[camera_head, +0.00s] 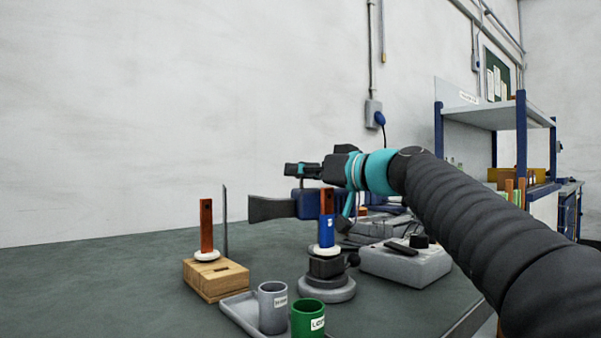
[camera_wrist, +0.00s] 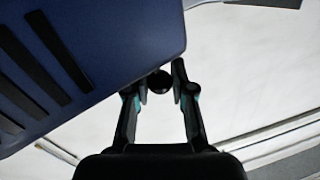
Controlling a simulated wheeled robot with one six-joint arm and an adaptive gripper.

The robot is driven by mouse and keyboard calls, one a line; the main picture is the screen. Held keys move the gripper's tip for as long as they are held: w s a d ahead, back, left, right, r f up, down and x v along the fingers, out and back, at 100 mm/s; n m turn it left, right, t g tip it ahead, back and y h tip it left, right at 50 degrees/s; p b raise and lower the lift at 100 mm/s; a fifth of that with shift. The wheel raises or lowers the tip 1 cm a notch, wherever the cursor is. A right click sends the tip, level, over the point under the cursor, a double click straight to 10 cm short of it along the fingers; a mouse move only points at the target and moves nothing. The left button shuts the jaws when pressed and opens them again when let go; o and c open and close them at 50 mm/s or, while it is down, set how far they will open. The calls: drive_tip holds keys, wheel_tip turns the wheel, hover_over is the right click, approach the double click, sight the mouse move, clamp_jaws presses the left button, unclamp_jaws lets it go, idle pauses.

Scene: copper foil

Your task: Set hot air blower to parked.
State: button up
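The hot air blower is probably the blue body (camera_head: 308,198) with a wide dark flared nozzle (camera_head: 270,208), partly hidden behind other things on the bench. In the wrist view a blue housing with black slots (camera_wrist: 50,60) fills the upper left. My gripper (camera_head: 302,169) is just above the blue body in the head view. In the wrist view my gripper (camera_wrist: 159,80) has its fingers apart, with a small round dark knob (camera_wrist: 159,82) showing between the tips. I cannot tell whether the fingers touch the knob.
A wooden block (camera_head: 215,279) with an orange-brown upright stands at left. A grey cup (camera_head: 272,308) and green cup (camera_head: 308,320) stand at the front. A blue-and-orange piece (camera_head: 327,230) stands on a round grey base (camera_head: 327,289). A grey control box (camera_head: 405,265) is right. The far-left bench is clear.

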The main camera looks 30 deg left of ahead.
drive_tip(key=o, duration=0.4)
drive_tip(key=shift+s+a, duration=0.1)
drive_tip(key=shift+d, duration=0.2)
drive_tip(key=s+d, duration=0.1)
drive_tip(key=d, duration=1)
drive_tip(key=shift+s+d, duration=0.35)
drive_tip(key=shift+s, duration=0.05)
